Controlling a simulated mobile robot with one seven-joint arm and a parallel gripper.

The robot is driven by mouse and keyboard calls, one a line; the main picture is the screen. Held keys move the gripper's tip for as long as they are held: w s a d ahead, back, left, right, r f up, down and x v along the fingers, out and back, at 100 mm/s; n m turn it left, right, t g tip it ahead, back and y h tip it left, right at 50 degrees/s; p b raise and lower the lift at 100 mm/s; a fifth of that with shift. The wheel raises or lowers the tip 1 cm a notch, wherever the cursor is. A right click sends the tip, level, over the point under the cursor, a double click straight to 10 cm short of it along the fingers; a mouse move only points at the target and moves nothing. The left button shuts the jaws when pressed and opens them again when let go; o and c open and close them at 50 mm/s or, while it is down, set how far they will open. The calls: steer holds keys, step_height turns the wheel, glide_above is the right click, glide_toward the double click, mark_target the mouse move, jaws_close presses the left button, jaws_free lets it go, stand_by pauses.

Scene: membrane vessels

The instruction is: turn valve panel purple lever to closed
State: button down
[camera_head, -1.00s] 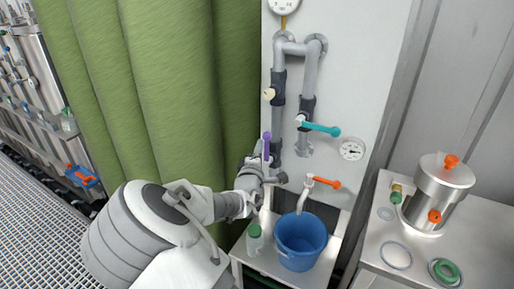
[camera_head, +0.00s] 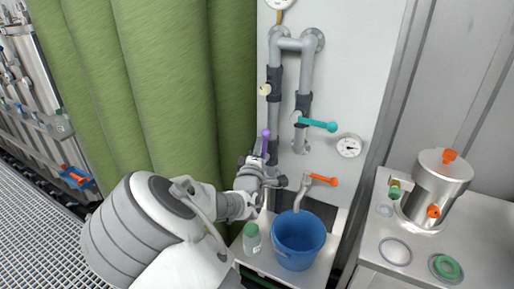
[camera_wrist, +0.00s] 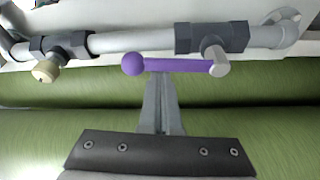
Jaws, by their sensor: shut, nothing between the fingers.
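The purple lever (camera_head: 266,144) on the valve panel stands upright, its ball end at the top, along the grey vertical pipe. In the wrist view the purple lever (camera_wrist: 180,65) lies parallel to the pipe, its ball at the left and its pivot at the right. My gripper (camera_wrist: 160,78) is shut with nothing between its fingers. Its tips are right at the side of the lever's middle in the wrist view; I cannot tell whether they touch it. In the head view my gripper (camera_head: 257,160) is beside the lever, and the lever's lower end is partly hidden.
The white panel (camera_head: 345,85) also carries a teal lever (camera_head: 318,124), an orange lever (camera_head: 322,179) and a gauge (camera_head: 349,145). A blue bucket (camera_head: 298,241) and a green-capped bottle (camera_head: 252,238) stand below. A green curtain (camera_head: 170,80) hangs close on the left.

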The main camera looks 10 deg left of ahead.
steer(key=s+d+f+m+t+h+b, duration=0.2)
steer(key=d+f+m+h+b, duration=0.2)
steer(key=m+b, duration=1)
steer(key=shift+d+f+t+b, duration=0.3)
steer(key=shift+d+f+b, duration=0.4)
steer(key=shift+d, duration=0.75)
steer(key=shift+f, duration=0.15)
